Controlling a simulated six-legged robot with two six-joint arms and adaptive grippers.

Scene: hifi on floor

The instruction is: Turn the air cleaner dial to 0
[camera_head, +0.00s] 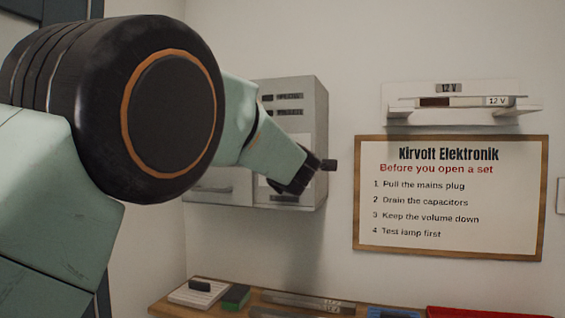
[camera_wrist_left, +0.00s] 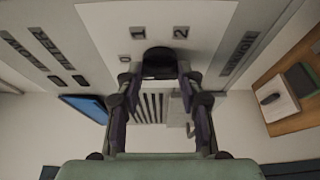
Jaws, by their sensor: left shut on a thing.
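The air cleaner (camera_head: 312,115) is a grey box on the wall in the head view. Its front panel fills the upper part of the left wrist view. The black dial (camera_wrist_left: 159,60) sits on the pale panel, with the marks 1 and 2 above it and a further mark, apparently 0, at its left. My left gripper (camera_wrist_left: 160,76) is shut on the dial, with one finger at each side. Which mark the dial points to cannot be told. In the head view my left gripper (camera_head: 308,174) is at the front of the box, and the dial is hidden there.
A framed sign (camera_head: 450,198) and a white shelf (camera_head: 462,109) hang on the wall to the right. Below, a wooden bench (camera_head: 180,309) holds a white notepad (camera_head: 190,294), a green block (camera_head: 236,297) and a red thing (camera_head: 480,312). The wall between the box and sign is bare.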

